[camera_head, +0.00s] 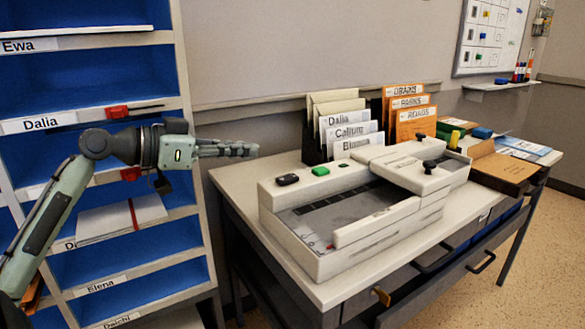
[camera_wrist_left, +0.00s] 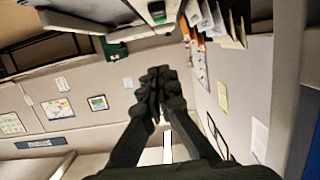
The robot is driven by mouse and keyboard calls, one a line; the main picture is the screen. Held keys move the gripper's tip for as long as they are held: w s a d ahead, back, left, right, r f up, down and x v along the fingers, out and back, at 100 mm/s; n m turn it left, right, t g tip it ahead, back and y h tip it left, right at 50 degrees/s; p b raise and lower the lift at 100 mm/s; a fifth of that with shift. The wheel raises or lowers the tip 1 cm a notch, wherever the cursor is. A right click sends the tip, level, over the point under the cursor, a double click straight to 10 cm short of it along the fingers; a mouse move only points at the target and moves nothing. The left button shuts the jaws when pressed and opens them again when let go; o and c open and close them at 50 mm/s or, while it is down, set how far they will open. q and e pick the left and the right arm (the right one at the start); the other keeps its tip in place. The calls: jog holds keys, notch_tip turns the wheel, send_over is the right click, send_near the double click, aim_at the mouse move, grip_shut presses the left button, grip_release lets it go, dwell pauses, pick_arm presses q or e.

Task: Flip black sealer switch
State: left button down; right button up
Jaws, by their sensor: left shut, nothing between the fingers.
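The sealer (camera_head: 350,258), a low off-white machine with a dark recessed bed, stands on the desk. A black switch (camera_head: 287,180) sits on its back left rim, with a green button (camera_head: 320,171) just right of it. Black knobs (camera_head: 430,166) stand on its right part. My left gripper (camera_head: 250,150) is shut and empty, pointing right. In the head view it appears left of and above the black switch, apart from it. The left wrist view shows its closed fingers (camera_wrist_left: 160,82), with part of a pale machine at the top edge. My right gripper is out of view.
The desk (camera_head: 235,187) also holds beige folders (camera_head: 330,105), orange folders (camera_head: 405,98) and a brown folder (camera_head: 508,168). A blue-backed shelf (camera_head: 190,110) with name labels stands at left. A drawer under the desk (camera_head: 400,300) appears partly open. A whiteboard hangs back right.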

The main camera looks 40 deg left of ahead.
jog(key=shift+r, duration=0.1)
pick_arm(q)
jog(key=p, duration=0.2)
send_over(288, 179)
notch_tip(288, 179, down, 2)
jog(key=shift+f, duration=0.1)
notch_tip(288, 179, down, 3)
jog(key=shift+r, duration=0.1)
jog(key=shift+f, duration=0.8)
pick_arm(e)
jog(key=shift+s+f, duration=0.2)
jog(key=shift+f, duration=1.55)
